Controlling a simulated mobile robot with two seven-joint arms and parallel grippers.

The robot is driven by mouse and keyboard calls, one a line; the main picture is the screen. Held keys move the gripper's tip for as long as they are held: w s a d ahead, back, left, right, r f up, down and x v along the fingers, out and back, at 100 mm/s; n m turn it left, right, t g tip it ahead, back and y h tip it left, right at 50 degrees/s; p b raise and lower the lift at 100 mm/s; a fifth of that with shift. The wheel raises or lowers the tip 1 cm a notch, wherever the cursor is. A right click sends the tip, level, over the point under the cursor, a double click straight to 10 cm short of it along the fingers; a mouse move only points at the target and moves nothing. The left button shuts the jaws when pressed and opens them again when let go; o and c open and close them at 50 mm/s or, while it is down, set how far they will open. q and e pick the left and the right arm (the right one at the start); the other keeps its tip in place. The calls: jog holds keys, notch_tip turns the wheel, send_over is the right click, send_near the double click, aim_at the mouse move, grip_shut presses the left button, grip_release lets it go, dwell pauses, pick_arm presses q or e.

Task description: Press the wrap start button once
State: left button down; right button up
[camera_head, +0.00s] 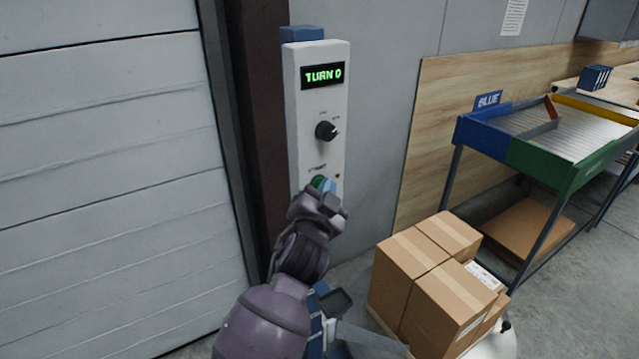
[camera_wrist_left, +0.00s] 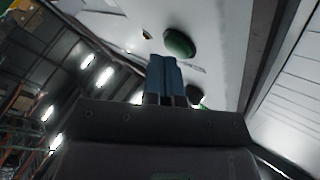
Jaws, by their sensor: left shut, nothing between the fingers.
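The green start button (camera_head: 317,181) sits low on a white control panel (camera_head: 296,110), partly covered by my left gripper (camera_head: 327,185). The panel's display (camera_head: 322,75) reads "TURN 0" in green, and a black knob (camera_head: 327,131) sits below it. In the left wrist view, the green button (camera_wrist_left: 179,43) stands out from the panel (camera_wrist_left: 225,40), just beyond the blue fingertips of my left gripper (camera_wrist_left: 164,62). The fingers are together and empty. I cannot tell whether they touch the button. My right gripper is not in view.
Taped cardboard boxes (camera_head: 436,268) are stacked to the right of my left arm. A rack with blue and green edges (camera_head: 545,150) stands farther right. A white ribbed door (camera_head: 100,170) fills the left side.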

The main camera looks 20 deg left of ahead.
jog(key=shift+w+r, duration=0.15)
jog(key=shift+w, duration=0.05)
pick_arm(q)
jog(key=shift+w+a, duration=0.1)
jog(key=shift+a, duration=0.05)
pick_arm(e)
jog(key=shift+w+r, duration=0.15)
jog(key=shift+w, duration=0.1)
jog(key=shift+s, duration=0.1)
pick_arm(q)
jog(key=shift+s+d, duration=0.5)
jog(key=shift+d, duration=0.15)
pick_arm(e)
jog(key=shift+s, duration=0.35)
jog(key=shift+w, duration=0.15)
